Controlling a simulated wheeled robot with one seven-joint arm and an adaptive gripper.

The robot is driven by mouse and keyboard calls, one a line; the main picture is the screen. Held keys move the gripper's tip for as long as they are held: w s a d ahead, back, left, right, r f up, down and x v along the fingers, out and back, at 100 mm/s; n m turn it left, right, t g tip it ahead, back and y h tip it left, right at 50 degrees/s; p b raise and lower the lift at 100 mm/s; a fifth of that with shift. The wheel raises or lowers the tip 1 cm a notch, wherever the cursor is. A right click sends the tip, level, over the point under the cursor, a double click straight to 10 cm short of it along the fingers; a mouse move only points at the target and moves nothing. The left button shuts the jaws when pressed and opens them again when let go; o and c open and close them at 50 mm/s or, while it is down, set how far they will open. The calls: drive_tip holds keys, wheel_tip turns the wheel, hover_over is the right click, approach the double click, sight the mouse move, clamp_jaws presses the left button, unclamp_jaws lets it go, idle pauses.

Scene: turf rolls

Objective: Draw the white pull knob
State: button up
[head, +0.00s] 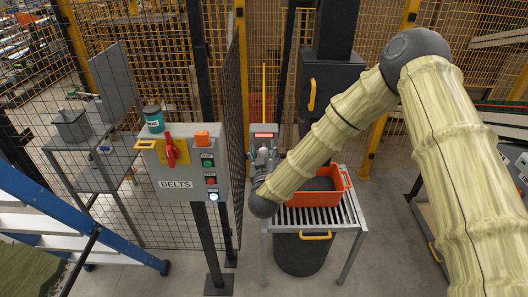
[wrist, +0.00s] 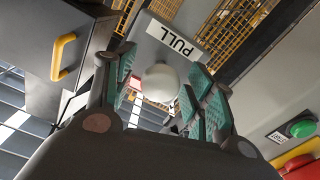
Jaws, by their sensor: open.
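The white pull knob (wrist: 160,82) is a round ball in the wrist view. It stands out from a grey panel (wrist: 160,32) with a white label reading PULL (wrist: 180,38). My gripper (wrist: 163,64) is open, with one teal-padded finger on each side of the knob. Gaps show between the knob and the pads, so I see no grip on it. In the head view, my gripper (head: 262,160) is at the front of the small grey box with a red display (head: 264,134). My arm and fingers largely hide the knob there.
Left of my gripper stands the BELTS control box (head: 177,183) with a red switch and buttons, beside a mesh fence panel (head: 234,110). An orange crate (head: 318,198) sits on a roller table (head: 345,213) to the right. A dark cabinet with a yellow handle (head: 311,95) stands behind.

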clamp_jaws()
drive_tip(key=shift+s+f+b, duration=0.1)
drive_tip(key=shift+s+b, duration=0.55)
drive_tip(key=shift+s, duration=0.2)
drive_tip(key=shift+c, duration=1.7)
unclamp_jaws()
drive_tip(key=o, duration=0.3)
drive_tip(key=shift+s, duration=0.15)
drive_tip(key=shift+o, duration=0.2)
drive_tip(key=s, duration=1.2)
